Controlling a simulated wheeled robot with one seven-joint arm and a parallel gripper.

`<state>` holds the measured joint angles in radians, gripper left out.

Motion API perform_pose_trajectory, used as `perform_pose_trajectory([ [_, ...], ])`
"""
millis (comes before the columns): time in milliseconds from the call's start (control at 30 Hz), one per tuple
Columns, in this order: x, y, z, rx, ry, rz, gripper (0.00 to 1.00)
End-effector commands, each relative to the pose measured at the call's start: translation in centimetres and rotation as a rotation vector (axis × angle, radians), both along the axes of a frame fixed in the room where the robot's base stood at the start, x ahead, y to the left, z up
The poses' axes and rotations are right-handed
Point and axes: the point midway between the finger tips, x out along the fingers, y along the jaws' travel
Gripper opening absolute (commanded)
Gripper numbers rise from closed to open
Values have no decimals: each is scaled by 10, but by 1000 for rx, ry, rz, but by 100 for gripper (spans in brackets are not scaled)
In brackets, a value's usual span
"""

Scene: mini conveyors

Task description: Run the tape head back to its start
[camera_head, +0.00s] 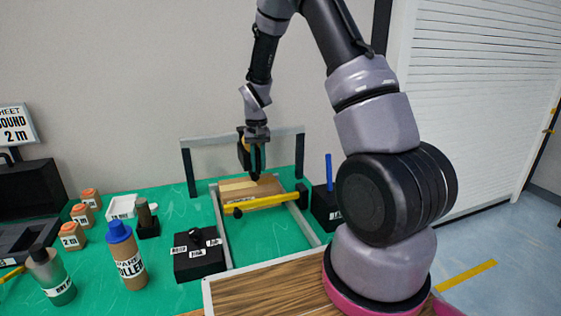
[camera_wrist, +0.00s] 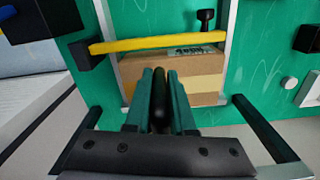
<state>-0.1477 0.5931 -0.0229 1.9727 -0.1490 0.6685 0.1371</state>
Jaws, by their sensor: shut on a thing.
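A grey arch (camera_head: 292,131) with dark posts spans the conveyor. A black and yellow body (camera_head: 243,152) by its crossbar appears to be the tape head. My gripper (camera_head: 257,172) is beside it, above the box. In the wrist view my green fingers (camera_wrist: 160,102) are shut on a dark upright piece (camera_wrist: 159,112), seemingly the tape head's handle. Most of it is hidden between them. The cardboard box (camera_head: 267,185) lies between the rails under the arch, with a paler strip on top. It also shows in the wrist view (camera_wrist: 150,62).
A yellow bar (camera_head: 266,203) with a dark knob crosses the rails in front of the box. A black holder (camera_head: 325,210) with a blue stick stands right. A black block (camera_head: 197,262), blue-capped bottle (camera_head: 130,262) and small orange-topped jars (camera_head: 74,236) stand left on the green mat.

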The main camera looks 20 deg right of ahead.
Motion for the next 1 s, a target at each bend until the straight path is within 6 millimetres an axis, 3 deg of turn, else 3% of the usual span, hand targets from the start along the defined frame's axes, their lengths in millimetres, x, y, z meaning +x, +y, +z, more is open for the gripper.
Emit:
perform_pose_trajectory([
  [33,0,21,0,1,0,8,0],
  [200,0,74,0,2,-1,7,0],
  [500,1,141,1,2,-1,2,0],
  [733,1,162,0,2,-1,0,0],
  [1000,1,165,1,2,-1,-2,0],
])
